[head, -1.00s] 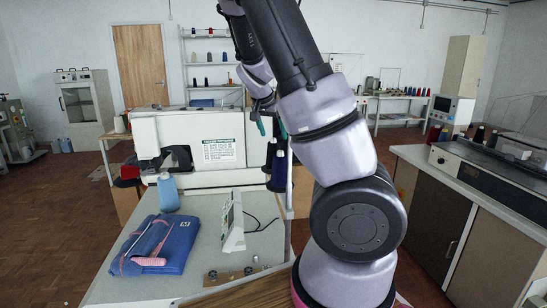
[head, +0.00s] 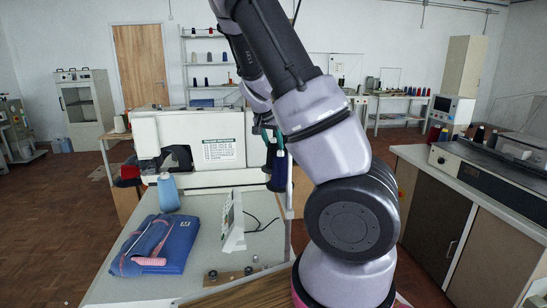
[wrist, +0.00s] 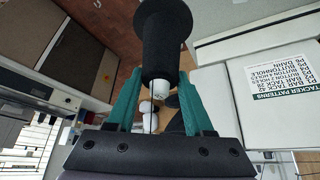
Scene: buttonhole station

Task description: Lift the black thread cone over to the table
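The black thread cone (wrist: 163,42) fills the upper middle of the wrist view, its narrow white tip (wrist: 158,87) pointing back toward my palm. The teal fingers of my gripper (wrist: 162,78) stand on either side of the cone's narrow end. They lie very close to its sides, and I cannot tell whether they press on it. In the head view my gripper (head: 272,133) is at the top of the dark cones beside the machine. The grey table (head: 205,245) is below and in front.
The white sewing machine (head: 190,140) stands behind, left of my gripper. A cabinet counter (head: 455,190) is on the right.

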